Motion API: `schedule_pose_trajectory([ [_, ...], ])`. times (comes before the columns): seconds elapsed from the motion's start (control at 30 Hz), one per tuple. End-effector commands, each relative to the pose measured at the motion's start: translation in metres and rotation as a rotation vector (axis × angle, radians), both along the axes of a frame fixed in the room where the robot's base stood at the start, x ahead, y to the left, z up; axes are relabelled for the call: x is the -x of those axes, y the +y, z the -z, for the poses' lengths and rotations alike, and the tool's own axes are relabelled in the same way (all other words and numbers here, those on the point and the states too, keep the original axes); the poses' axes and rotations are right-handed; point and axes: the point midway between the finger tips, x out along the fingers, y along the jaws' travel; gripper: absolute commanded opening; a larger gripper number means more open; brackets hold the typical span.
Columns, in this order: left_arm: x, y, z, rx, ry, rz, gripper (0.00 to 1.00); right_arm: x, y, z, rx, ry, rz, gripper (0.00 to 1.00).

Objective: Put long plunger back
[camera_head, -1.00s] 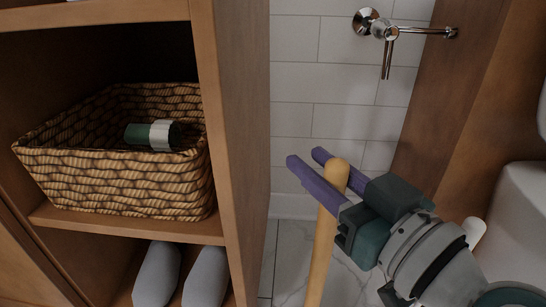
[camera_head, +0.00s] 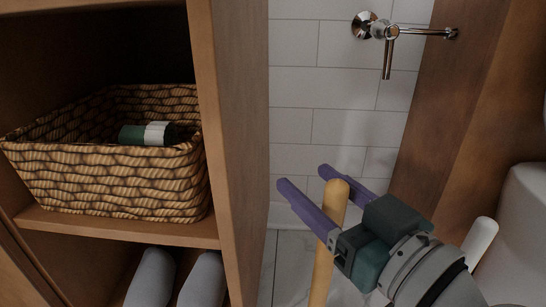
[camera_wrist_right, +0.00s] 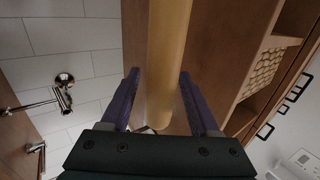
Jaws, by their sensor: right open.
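The long plunger's wooden handle (camera_head: 325,245) stands nearly upright in the gap right of the shelf unit, its rounded top between my right gripper's purple fingers. Its lower end is out of view. My right gripper (camera_head: 304,188) is open, one finger on each side of the handle, with a gap visible in the right wrist view. There the handle (camera_wrist_right: 165,60) runs between the fingers (camera_wrist_right: 158,98). My left gripper is not in view.
A wooden shelf unit (camera_head: 235,150) stands close on the left, with a woven basket (camera_head: 110,180) holding a green and white roll, and slippers (camera_head: 203,280) below. A chrome valve (camera_head: 390,35) is on the tiled wall. A white toilet (camera_head: 520,220) is at the right, beside a white handle (camera_head: 480,242).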

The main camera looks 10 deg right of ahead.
Motion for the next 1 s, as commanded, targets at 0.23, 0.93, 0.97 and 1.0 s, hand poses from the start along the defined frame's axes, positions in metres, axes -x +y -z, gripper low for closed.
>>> schedule_pose_trajectory([
  [0.23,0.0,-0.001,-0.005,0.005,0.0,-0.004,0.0,0.005,-0.002,-0.003,0.002,0.002,0.0,0.62],
  [0.93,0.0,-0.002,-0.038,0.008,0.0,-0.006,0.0,0.114,-0.03,-0.005,-0.005,0.014,-0.021,0.62],
  [0.97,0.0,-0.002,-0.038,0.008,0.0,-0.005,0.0,0.115,-0.025,-0.005,-0.006,0.026,-0.037,0.62],
  [1.0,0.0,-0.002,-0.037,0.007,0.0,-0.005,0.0,0.115,-0.016,-0.004,-0.009,0.047,-0.066,0.62],
])
